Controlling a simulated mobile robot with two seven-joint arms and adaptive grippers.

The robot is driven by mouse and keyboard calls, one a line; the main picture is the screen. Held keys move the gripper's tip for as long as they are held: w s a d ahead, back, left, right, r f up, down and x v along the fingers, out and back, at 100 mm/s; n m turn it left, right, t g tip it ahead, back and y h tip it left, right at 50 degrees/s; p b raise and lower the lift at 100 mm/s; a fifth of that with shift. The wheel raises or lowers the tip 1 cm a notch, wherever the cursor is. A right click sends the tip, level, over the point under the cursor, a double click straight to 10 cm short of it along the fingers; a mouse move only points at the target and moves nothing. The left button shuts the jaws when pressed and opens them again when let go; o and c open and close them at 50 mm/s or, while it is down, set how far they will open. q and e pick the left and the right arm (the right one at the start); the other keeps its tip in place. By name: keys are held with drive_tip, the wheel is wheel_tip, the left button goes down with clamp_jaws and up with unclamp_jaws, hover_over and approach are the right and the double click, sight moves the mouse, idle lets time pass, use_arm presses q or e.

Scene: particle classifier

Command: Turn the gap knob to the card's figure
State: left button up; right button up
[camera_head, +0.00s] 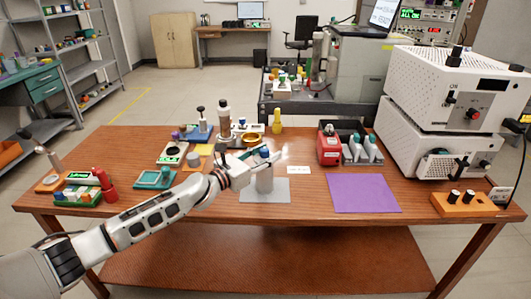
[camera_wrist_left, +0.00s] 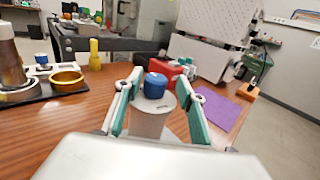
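A pale grey cylinder (camera_head: 264,183) with a blue knob (camera_head: 264,152) on top stands upright on a grey mat (camera_head: 281,193) near the table's middle. My left gripper (camera_head: 262,159) is at the cylinder's top, partly covering it. In the left wrist view the blue knob (camera_wrist_left: 155,86) sits between the two green-padded fingers (camera_wrist_left: 160,103). The fingers are spread, with a gap visible on each side of the knob. A small white card (camera_head: 298,170) lies right of the cylinder; its figure is too small to read. Any scale on the cylinder cannot be read. My right gripper is not visible.
A purple mat (camera_head: 364,193) lies bare to the right. A yellow bottle (camera_head: 277,122) stands behind the cylinder.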

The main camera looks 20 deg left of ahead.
use_arm(q)
drive_tip(key=shift+a+r, duration=0.1)
drive_tip(key=shift+a, duration=0.1)
drive_tip(key=shift+s, duration=0.1)
drive_tip(key=v, duration=1.1)
drive_tip(key=shift+s, duration=0.35)
drive_tip(key=shift+a, duration=0.1)
